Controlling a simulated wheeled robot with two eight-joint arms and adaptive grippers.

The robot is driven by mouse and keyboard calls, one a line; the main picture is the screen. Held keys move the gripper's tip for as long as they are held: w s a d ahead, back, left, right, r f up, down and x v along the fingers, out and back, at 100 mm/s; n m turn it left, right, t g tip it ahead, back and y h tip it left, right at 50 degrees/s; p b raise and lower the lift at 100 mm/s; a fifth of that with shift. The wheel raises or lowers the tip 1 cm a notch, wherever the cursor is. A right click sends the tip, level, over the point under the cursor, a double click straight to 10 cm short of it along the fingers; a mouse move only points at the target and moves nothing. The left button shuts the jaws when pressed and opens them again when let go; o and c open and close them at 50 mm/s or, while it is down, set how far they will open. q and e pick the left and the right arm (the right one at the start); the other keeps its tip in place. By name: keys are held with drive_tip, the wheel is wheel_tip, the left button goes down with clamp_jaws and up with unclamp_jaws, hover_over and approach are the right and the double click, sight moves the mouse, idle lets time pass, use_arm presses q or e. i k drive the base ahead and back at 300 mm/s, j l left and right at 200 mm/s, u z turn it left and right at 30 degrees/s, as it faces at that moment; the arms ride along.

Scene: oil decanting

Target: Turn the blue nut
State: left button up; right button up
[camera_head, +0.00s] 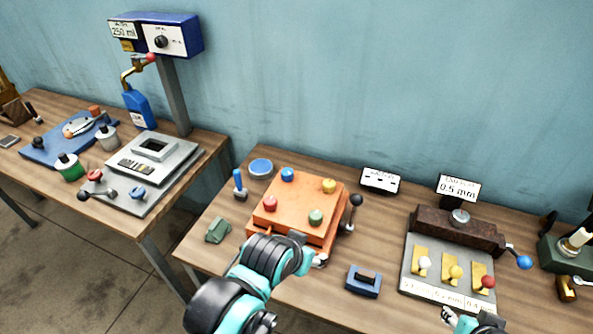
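The blue nut (287,174) sits on the far left corner of the top of an orange block (290,205). A yellow nut (329,185), a red nut (270,203) and a green nut (316,216) sit at the block's other corners. My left gripper (311,250) is at the block's near side, below the green nut and apart from the blue nut. Its fingers are partly hidden by the wrist, so its opening is unclear. My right gripper (449,316) is at the bottom edge, far from the blue nut and mostly cut off.
A lever with a black knob (356,200) stands at the block's right side. A blue disc (260,167) and a blue-handled tool (239,184) lie left of it. A blue switch box (364,280) and a gauge fixture (450,262) are to the right. A gap separates the left table (205,148).

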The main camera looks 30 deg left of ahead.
sight(287, 173)
drive_tip(key=u, duration=1)
